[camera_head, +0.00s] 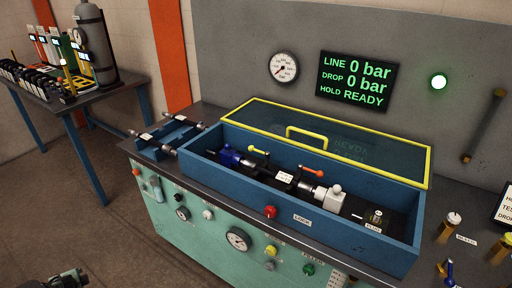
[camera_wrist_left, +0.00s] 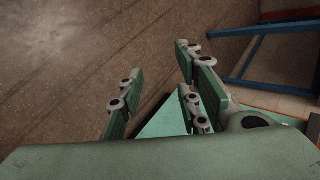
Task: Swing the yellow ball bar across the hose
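The yellow ball bar (camera_head: 258,151) is a short lever in the left part of the blue trough, just right of a blue fitting (camera_head: 230,157). Its exact angle to the hose line is hard to tell at this size. A dark hose line with metal fittings (camera_head: 284,177) runs lengthwise through the trough. My left gripper is at the bottom left corner of the head view (camera_head: 64,279), far from the bar. In the left wrist view its fingers (camera_wrist_left: 157,92) are spread apart, with nothing between them. My right gripper is not seen.
The blue trough (camera_head: 300,212) has its yellow-framed clear lid (camera_head: 345,140) raised behind it. An orange bar (camera_head: 312,170) sits right of the yellow one. The display (camera_head: 357,80) reads 0 bar and READY beside a lit green lamp (camera_head: 439,82).

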